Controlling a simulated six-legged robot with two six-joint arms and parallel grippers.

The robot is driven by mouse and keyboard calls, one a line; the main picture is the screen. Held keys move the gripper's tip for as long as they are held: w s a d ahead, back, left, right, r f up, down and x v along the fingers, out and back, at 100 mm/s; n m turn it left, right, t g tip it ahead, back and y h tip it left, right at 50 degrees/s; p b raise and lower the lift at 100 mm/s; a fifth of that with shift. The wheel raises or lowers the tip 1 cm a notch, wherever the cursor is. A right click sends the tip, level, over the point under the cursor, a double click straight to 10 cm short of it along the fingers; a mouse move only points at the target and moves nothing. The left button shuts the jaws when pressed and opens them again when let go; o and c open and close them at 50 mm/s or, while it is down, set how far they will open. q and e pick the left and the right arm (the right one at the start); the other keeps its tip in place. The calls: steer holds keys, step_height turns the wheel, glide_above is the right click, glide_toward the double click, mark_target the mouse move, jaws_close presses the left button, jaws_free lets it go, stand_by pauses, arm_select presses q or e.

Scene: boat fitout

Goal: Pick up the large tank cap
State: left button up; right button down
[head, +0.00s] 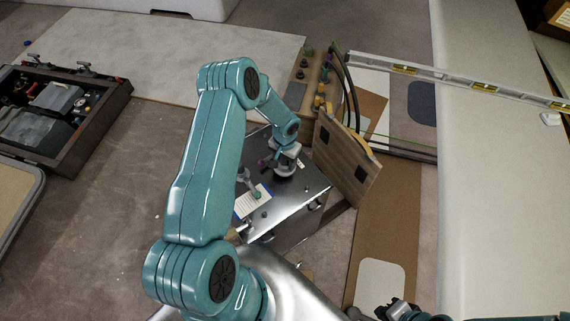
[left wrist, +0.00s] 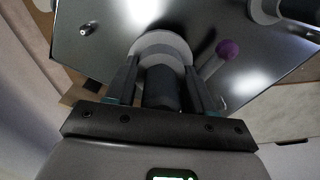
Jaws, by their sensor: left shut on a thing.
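The large tank cap (left wrist: 160,88) has a dark grip and a pale round flange. It sits between the two fingers of my left gripper (left wrist: 164,80) in the left wrist view, and the gripper is shut on it. In the head view my left gripper (head: 286,161) is over the top of the shiny metal tank (head: 300,195), where it largely hides the cap. I cannot tell whether the cap is seated or lifted. My right gripper (head: 395,310) is dark and partly cut off at the bottom edge, and its opening is unclear.
A purple-knobbed lever (left wrist: 227,48) stands close beside the cap. A white label card (head: 252,201) lies on the tank. A wooden panel (head: 345,160) leans at the tank's right. A spirit level (head: 460,82) lies at the right, and an open toolbox (head: 60,115) at the left.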

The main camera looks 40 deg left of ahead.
arm_select(q)
step_height(320, 180, up, 17)
steer(key=b, duration=0.1)
steer(key=shift+d+f, duration=0.1)
steer(key=shift+f, duration=0.1)
